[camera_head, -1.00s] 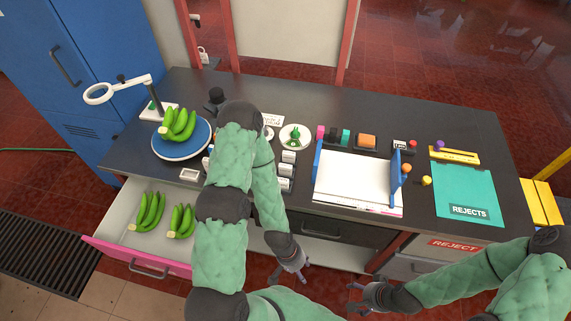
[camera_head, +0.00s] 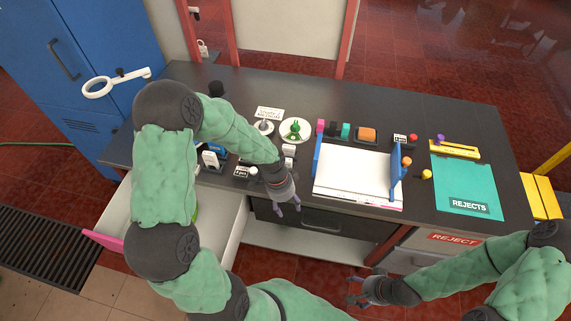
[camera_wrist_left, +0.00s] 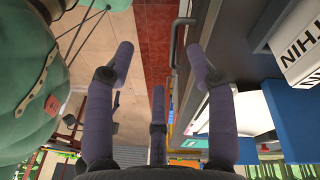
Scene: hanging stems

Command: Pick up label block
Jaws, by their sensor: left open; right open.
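Small white label blocks stand near the table's front-left part in the head view: one by the left forearm (camera_head: 210,159), another with printing (camera_head: 242,172), and one above my left wrist (camera_head: 289,150). In the left wrist view a white block with black lettering, partly cut off, reads "THIN" (camera_wrist_left: 298,52) at the upper right. My left gripper (camera_head: 287,207) is open and empty, hanging at the table's front edge. Its spread fingers show in the wrist view (camera_wrist_left: 158,65). My right gripper (camera_head: 355,291) is open and empty, low in front of the table.
A white paper stack (camera_head: 355,180) lies between blue stands (camera_head: 395,172). A teal rejects mat (camera_head: 466,185) lies at right. A small plate (camera_head: 295,130) holds a green item.

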